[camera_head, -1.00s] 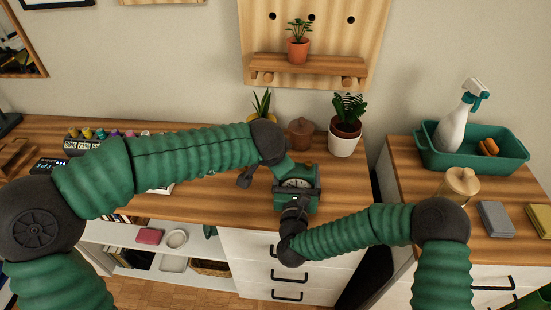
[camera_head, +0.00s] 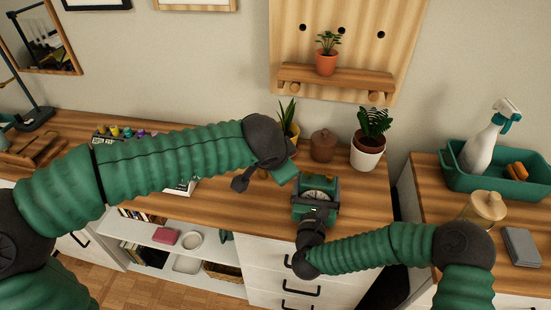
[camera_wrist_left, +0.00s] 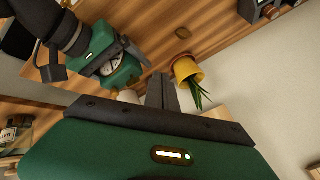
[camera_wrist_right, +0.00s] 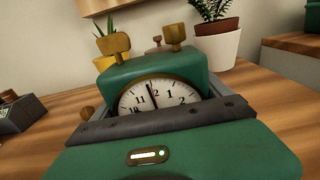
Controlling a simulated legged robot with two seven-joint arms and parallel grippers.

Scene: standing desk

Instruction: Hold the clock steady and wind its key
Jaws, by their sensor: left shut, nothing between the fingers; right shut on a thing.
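The green clock (camera_head: 327,184) stands on the wooden desk, its white dial with black numerals clear in the right wrist view (camera_wrist_right: 153,97). Two brass-coloured knobs (camera_wrist_right: 117,45) sit on its top. My right gripper (camera_head: 317,207) is shut on the clock from the front, a dark finger along each side. A small brass-coloured piece (camera_wrist_right: 87,112) shows at the clock's left; I cannot tell whether it is the key. My left gripper (camera_wrist_left: 162,92) is shut and empty, above and left of the clock, apart from it. Its fingertips are hidden in the head view.
A yellow pot with a plant (camera_wrist_left: 187,69), a brown lidded jar (camera_head: 323,146) and a white pot with a plant (camera_head: 368,155) stand behind the clock. The desk right of the clock is clear. A gap separates it from the right-hand cabinet with a green tub (camera_head: 500,180).

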